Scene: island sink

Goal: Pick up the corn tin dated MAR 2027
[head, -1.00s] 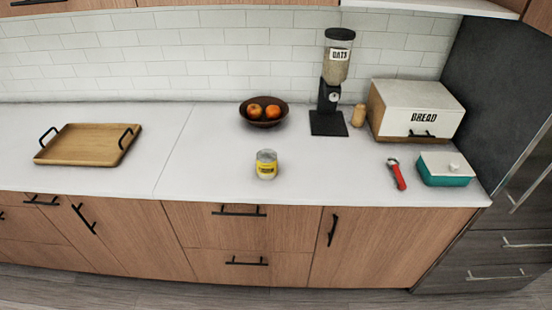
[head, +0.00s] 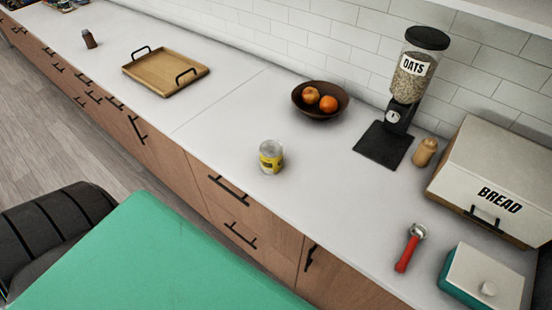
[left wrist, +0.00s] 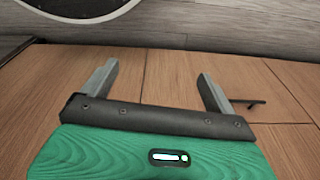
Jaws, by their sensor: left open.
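One tin (head: 271,157) with a yellow label and a pale metal top stands upright on the white counter in the head view. Its printing is too small to read, so I cannot confirm the corn or the date. My left gripper (left wrist: 157,76) shows in the left wrist view. Its two grey fingers are wide apart with nothing between them, and wooden cabinet fronts lie beyond. The tin does not show in the left wrist view. My right gripper is in neither view.
Around the tin the counter (head: 215,135) is clear. Behind it are a fruit bowl (head: 303,109) and an oats dispenser (head: 405,85). A wooden tray (head: 150,78) lies left. A red-handled tool (head: 408,252), teal dish (head: 465,295) and bread box (head: 500,165) are right.

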